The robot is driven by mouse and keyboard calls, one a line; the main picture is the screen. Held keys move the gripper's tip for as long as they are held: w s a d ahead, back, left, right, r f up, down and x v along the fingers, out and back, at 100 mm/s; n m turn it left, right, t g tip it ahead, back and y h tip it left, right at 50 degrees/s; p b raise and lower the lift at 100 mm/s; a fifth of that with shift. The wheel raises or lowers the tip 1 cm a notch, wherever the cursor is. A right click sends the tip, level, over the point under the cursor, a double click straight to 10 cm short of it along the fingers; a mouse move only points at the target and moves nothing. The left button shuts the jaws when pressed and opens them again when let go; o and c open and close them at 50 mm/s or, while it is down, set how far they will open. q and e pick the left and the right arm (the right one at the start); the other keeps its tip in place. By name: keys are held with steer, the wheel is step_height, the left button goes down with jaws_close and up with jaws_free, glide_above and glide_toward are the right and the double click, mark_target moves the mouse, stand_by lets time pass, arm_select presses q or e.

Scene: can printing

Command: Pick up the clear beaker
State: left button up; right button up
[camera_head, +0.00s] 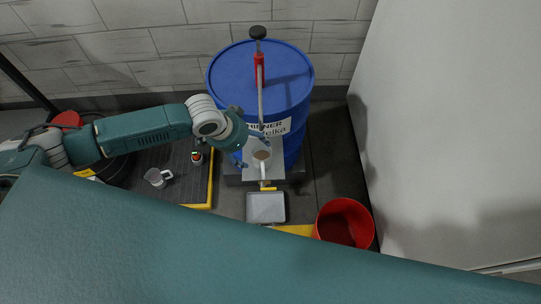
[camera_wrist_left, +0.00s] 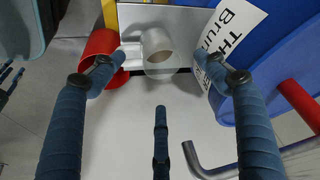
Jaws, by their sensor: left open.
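A clear beaker (camera_head: 262,155) stands on a silver shelf in front of the blue drum, near its pump pipe. The beaker also shows in the left wrist view (camera_wrist_left: 158,53), with its handle toward the left. My left gripper (camera_head: 255,146) is open at the beaker, partly overlapping it in the head view. In the left wrist view two fingertips of the gripper (camera_wrist_left: 162,65) are on either side of the beaker, apart from its walls as far as I can tell. A third finger points at it from below. My right gripper is out of view.
The blue drum (camera_head: 240,75) with a red-and-grey hand pump (camera_head: 259,70) stands behind. Another cup with a handle (camera_head: 155,178) is on the dark mat at left. A grey tray (camera_head: 265,210) and a red bucket (camera_head: 336,210) are in front. A white wall is at right.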

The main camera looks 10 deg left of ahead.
mark_target(259, 153)
arm_select(q)
steer(key=x, duration=0.5)
steer(key=shift+s, duration=0.15)
steer(key=x, duration=0.5)
steer(key=shift+w+d+f+b, duration=0.1)
steer(key=shift+w+f+b, duration=0.15)
steer(key=shift+f+b, duration=0.1)
steer(key=shift+r, duration=0.1)
steer(key=c, duration=1.1)
steer(key=shift+c, duration=0.3)
steer(key=shift+r, duration=0.1)
